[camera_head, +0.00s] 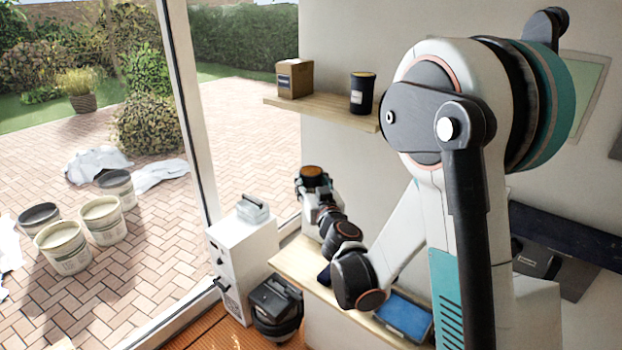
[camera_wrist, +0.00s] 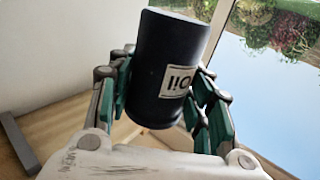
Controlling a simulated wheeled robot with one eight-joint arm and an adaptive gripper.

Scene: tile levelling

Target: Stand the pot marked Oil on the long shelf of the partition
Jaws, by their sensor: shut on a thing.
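My gripper (camera_wrist: 160,100) is shut on a dark cylindrical pot (camera_wrist: 170,62) whose pale label reads Oil, appearing upside down in the wrist view. In the head view this pot (camera_head: 314,177) shows its orange-brown top, and the gripper's fingers hide much of its body. It is held up near the partition's edge, below the upper shelf (camera_head: 325,108) and above the lower shelf (camera_head: 295,262). The lower shelf looks longer, but my arm covers part of it. The pot's label is not readable in the head view.
A cardboard box (camera_head: 295,78) and another dark pot (camera_head: 362,94) stand on the upper shelf. A blue-screened tablet-like object (camera_head: 404,316) lies on the lower shelf. A white cabinet (camera_head: 243,255) and a black bucket-like container (camera_head: 276,312) stand by the window. A wooden board (camera_wrist: 50,125) shows in the wrist view.

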